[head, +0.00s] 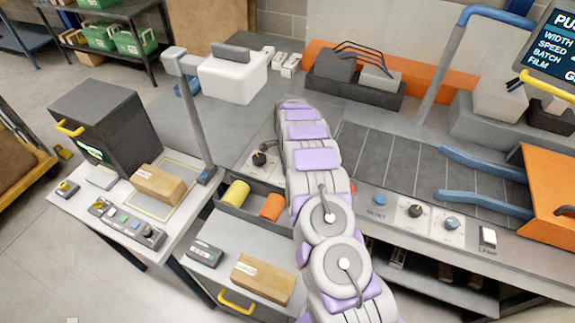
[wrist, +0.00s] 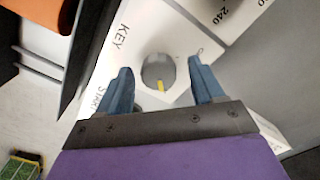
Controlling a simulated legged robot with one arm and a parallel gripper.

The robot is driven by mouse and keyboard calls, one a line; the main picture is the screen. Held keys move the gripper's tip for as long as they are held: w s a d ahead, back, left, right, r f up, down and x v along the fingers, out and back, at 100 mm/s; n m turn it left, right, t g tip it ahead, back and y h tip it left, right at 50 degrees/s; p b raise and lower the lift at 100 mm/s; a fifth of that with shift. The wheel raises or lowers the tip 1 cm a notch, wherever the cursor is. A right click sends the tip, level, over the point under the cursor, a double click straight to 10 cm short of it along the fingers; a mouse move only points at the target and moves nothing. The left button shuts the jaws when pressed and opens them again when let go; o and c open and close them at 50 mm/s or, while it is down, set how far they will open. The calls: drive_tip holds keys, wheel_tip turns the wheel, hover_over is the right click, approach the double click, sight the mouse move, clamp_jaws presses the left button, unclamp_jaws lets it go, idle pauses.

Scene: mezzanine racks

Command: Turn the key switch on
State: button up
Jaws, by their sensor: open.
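The key switch (wrist: 158,70) shows in the wrist view as a round grey knob with a yellow mark pointing toward the bottom of the picture. It sits on a white plate lettered KEY, with a partly covered START label. My gripper (wrist: 160,66) is open and empty, its two blue fingers on either side of the knob in the picture. The fingers look apart from the knob; I cannot tell how deep they reach. In the head view my arm hides the switch, and I cannot make out the gripper there.
A dial plate marked 240 (wrist: 225,12) adjoins the key plate. In the head view a dark knob (head: 260,158) sits left of my arm. Blue and dark dials (head: 415,210) lie right. A drawer below holds a yellow roll (head: 236,194) and an orange roll (head: 271,207).

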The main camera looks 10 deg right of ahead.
wheel_tip(320, 180, up, 17)
drive_tip(key=shift+p, duration=0.45)
drive_tip(key=shift+r, duration=0.1)
idle(0.4)
